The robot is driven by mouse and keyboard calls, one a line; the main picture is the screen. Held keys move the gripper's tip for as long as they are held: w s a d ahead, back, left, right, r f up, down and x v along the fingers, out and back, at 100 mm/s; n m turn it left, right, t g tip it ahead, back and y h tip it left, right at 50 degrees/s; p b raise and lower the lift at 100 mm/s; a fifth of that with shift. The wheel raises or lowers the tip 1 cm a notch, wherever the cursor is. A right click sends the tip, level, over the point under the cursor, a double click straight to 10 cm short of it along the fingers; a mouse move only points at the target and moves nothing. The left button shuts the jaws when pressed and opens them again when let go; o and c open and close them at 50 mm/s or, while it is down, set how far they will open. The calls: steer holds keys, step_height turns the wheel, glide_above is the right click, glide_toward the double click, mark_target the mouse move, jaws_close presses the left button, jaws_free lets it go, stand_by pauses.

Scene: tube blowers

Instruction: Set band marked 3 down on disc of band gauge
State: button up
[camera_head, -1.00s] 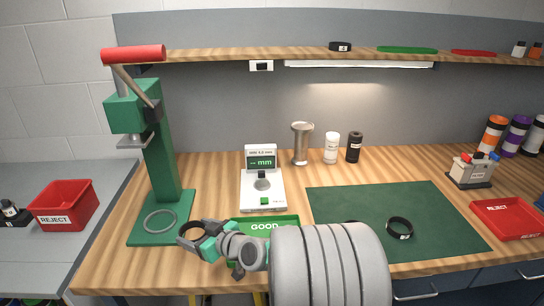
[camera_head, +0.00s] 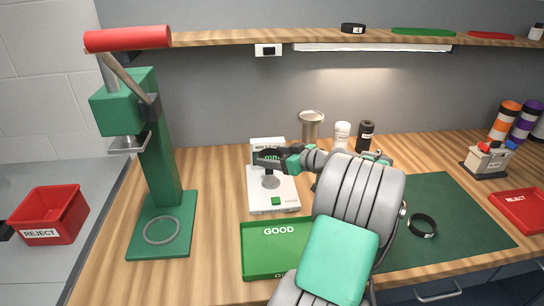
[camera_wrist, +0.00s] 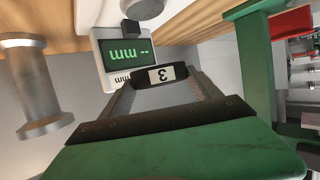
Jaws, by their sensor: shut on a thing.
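The black band marked 3 (camera_wrist: 163,76) is held in my gripper (camera_head: 277,159), its white label readable upside down in the wrist view. In the head view the band (camera_head: 266,156) is above the band gauge (camera_head: 272,200), in front of its display. The gauge's round grey disc (camera_head: 270,182) is below the band, with a visible gap. The gauge display (camera_wrist: 125,54) reads "-- mm" in the wrist view. My gripper is shut on the band, with one finger on each side of it.
The green press (camera_head: 155,150) with a red handle stands left. A green GOOD tray (camera_head: 262,269) lies in front of the gauge. Another black band (camera_head: 422,226) lies on the green mat (camera_head: 460,225).

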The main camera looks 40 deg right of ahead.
steer(key=shift+s+f+b, duration=0.15)
steer(key=shift+f+b, duration=0.05)
steer(key=shift+b, duration=0.3)
steer(key=b, duration=0.4)
glide_above(275, 183)
step_height(275, 183, down, 4)
steer(key=shift+f, duration=0.1)
steer(key=shift+f+b, duration=1.6)
steer(key=o, duration=1.4)
steer(key=shift+o, duration=0.2)
steer(key=v, duration=0.7)
steer(key=shift+s+r, duration=0.15)
steer(key=shift+s, duration=0.2)
